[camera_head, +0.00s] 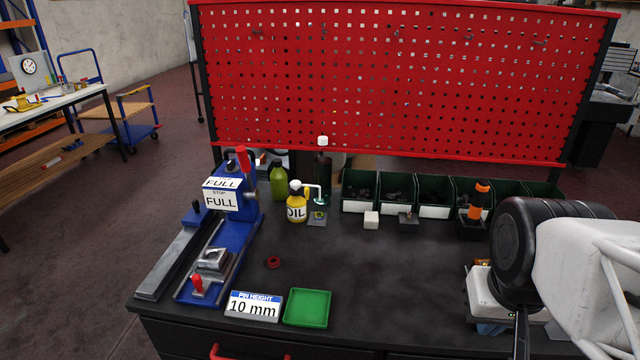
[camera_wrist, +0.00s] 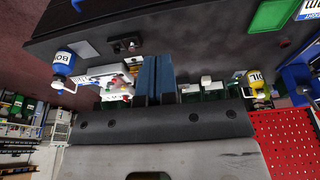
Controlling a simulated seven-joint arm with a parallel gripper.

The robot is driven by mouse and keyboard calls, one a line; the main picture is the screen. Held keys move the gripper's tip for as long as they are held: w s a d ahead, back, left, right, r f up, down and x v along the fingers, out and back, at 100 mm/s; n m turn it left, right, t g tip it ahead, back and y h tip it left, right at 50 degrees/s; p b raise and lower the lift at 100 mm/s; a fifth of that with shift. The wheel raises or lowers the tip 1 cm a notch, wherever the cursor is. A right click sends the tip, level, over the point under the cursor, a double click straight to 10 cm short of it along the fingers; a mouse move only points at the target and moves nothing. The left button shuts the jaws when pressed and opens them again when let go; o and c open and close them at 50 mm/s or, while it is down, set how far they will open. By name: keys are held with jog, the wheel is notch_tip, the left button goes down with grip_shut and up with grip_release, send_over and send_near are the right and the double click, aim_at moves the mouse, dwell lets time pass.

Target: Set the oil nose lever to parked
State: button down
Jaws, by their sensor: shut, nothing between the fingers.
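The yellow oil bottle (camera_head: 296,207) with its "OIL" label stands upright on the dark bench, left of the middle. A white nose (camera_head: 309,187) sticks out from its top toward the right, over a small metal plate (camera_head: 318,219). The bottle also shows upside down at the right of the wrist view (camera_wrist: 257,86). My gripper (camera_wrist: 155,60) shows two blue fingers close together, shut and empty. It is well to the right of the bottle and apart from it. In the head view my arm hides the fingers.
A blue press (camera_head: 222,245) and a green tray (camera_head: 307,308) are at the left front. Green bins (camera_head: 435,195) line the back under the red pegboard (camera_head: 400,80). A white block (camera_head: 371,220) sits before them. The middle bench is mostly clear.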

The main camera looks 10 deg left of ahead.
jog(key=c, duration=1.5)
grip_release()
jog(key=shift+o, duration=0.6)
jog(key=shift+w+a, duration=0.1)
jog(key=w+a+f+m+g+y, duration=0.15)
jog(key=w+a+m+y, duration=0.4)
jog(key=w+a, duration=0.55)
jog(key=w+a+f+m+g+y, duration=0.15)
jog(key=w+a+m+y, duration=0.45)
jog(key=w, duration=0.8)
jog(key=w+a+f+m+t+y, duration=0.1)
jog(key=w+a+f+m+y, duration=0.1)
jog(key=w, duration=0.5)
jog(key=w+a+f+m+t+y, duration=0.2)
jog(key=w+a+f+m, duration=0.1)
jog(key=w, duration=0.4)
jog(key=w+a+f+m+t+y, duration=0.2)
jog(key=w+a+f+m, duration=0.1)
jog(key=w, duration=0.5)
jog(key=shift+f+m, duration=0.6)
jog(key=shift+m, duration=0.05)
